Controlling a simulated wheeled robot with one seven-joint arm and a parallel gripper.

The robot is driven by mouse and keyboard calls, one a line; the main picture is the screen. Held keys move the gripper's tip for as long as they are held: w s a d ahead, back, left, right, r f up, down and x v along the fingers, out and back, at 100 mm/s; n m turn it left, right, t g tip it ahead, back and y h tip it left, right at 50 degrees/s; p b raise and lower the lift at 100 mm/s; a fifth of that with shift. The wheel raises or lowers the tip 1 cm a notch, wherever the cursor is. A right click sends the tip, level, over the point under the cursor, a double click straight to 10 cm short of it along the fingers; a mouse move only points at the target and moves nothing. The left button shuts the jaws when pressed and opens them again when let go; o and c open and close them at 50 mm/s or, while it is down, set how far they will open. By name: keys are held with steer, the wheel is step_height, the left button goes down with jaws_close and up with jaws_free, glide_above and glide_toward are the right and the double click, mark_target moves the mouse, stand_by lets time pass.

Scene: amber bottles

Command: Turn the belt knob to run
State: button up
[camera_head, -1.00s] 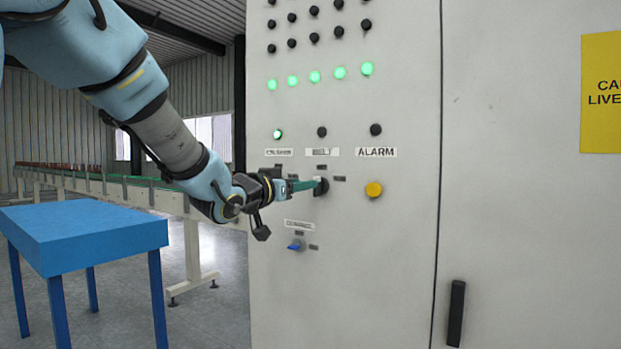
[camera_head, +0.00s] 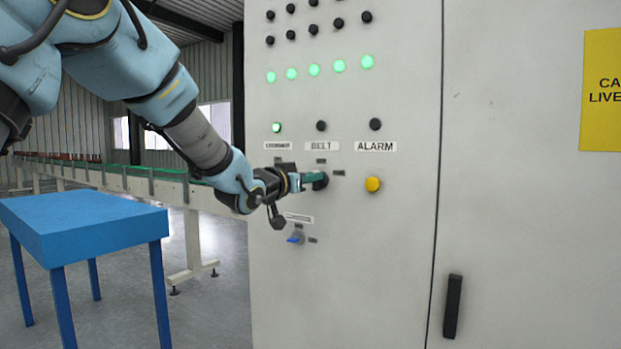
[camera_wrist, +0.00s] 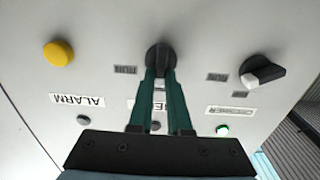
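The black belt knob (camera_head: 322,181) is on the grey cabinet front, below the BELT label (camera_head: 322,146). In the wrist view the knob (camera_wrist: 160,55) sits at the top middle, its grip roughly upright in that picture. My gripper (camera_head: 316,180) reaches it from the left with green fingers. In the wrist view the gripper (camera_wrist: 160,77) has one fingertip on each side of the knob's grip, closed in against it. The fingers partly hide the knob and the BELT label. Small dark RUN plates (camera_wrist: 125,70) lie beside the knobs.
A yellow alarm button (camera_head: 373,184) is close to the right of the knob. A crusher knob (camera_wrist: 263,74) is on its other side, hidden by my arm in the head view. A blue knob (camera_head: 296,237) is below. A blue table (camera_head: 85,222) and conveyor (camera_head: 130,180) stand left.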

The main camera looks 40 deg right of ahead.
jaws_close()
steer(key=shift+f+m+b, duration=0.1)
steer(key=shift+m+b, duration=0.2)
steer(key=shift+b, duration=0.2)
steer(key=shift+s+d+f+m+b, duration=0.1)
steer(key=shift+s+m+b, duration=0.1)
steer(key=shift+m+b, duration=1.95)
steer(key=shift+s+a+f+m+b, duration=0.15)
steer(key=shift+m+b, duration=1.5)
steer(key=shift+b, duration=0.95)
steer(key=shift+s+d+m+b, duration=0.15)
steer(key=shift+s+m+b, duration=0.05)
steer(key=shift+m+b, duration=1.95)
steer(key=shift+b, duration=0.35)
